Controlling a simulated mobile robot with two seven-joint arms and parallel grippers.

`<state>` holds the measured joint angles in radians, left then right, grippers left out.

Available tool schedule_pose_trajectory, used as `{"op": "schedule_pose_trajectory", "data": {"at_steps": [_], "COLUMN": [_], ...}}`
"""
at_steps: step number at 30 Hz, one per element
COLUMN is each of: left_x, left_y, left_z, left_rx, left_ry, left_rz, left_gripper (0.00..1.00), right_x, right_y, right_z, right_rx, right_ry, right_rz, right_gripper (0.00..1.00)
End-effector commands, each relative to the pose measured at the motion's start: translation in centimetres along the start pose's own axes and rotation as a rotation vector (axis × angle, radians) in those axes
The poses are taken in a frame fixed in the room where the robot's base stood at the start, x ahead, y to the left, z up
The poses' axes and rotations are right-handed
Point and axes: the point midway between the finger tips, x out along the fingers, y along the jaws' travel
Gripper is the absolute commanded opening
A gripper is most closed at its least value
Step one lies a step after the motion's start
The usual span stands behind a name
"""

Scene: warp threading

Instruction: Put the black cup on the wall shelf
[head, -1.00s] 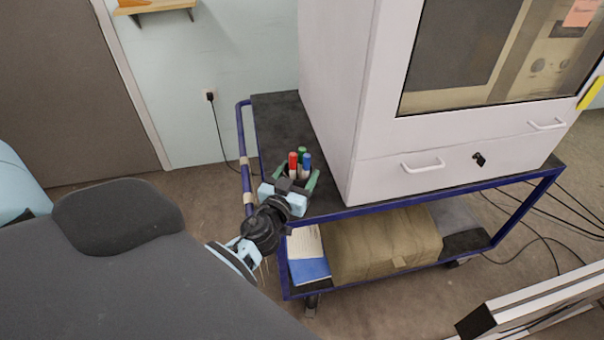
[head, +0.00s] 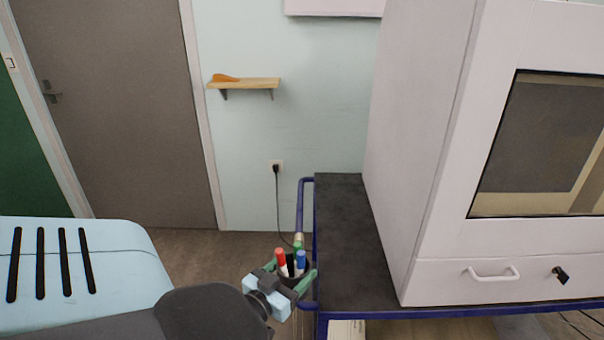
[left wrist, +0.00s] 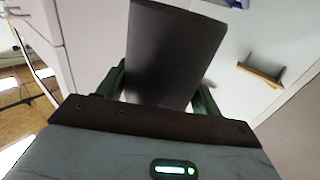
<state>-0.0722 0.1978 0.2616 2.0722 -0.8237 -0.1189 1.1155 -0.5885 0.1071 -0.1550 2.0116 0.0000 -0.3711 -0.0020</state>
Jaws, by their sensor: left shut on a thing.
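The black cup (left wrist: 170,55) is between the green fingers of my left gripper (head: 297,279), which is shut on it. It fills the middle of the left wrist view. In the head view red, green and blue capped markers (head: 291,262) stand up out of the cup, which is mostly hidden by the gripper. The gripper is at the left edge of the cart. The wall shelf (head: 245,84) is a small wooden board on the wall, farther back and up to the left. The shelf (left wrist: 262,73) also shows in the left wrist view. My right gripper is not in view.
An orange object (head: 225,78) lies on the shelf's left end; the rest of its top looks bare. A blue-framed cart (head: 345,240) carries a large white cabinet (head: 420,130). A plugged-in cable (head: 277,200) hangs below the shelf. A door (head: 120,120) is at left.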

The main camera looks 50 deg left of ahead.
Motion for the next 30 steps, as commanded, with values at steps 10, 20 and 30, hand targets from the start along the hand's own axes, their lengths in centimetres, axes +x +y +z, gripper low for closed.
{"op": "schedule_pose_trajectory", "data": {"at_steps": [10, 20, 30], "left_x": [-0.9, -4.8, -8.2], "left_y": [3.5, 13.3, 18.6], "left_z": [-2.2, -9.6, -14.3], "left_rx": [0.002, 0.002, -0.002], "left_ry": [0.000, 0.004, 0.007], "left_rz": [0.038, 0.154, 0.231], "left_gripper": [0.40, 0.40, 0.40], "right_x": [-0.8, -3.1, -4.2], "right_y": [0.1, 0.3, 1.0], "right_z": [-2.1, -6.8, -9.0], "right_rx": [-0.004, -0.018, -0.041], "right_ry": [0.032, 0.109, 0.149], "right_rz": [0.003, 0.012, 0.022], "right_gripper": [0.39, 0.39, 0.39]}}
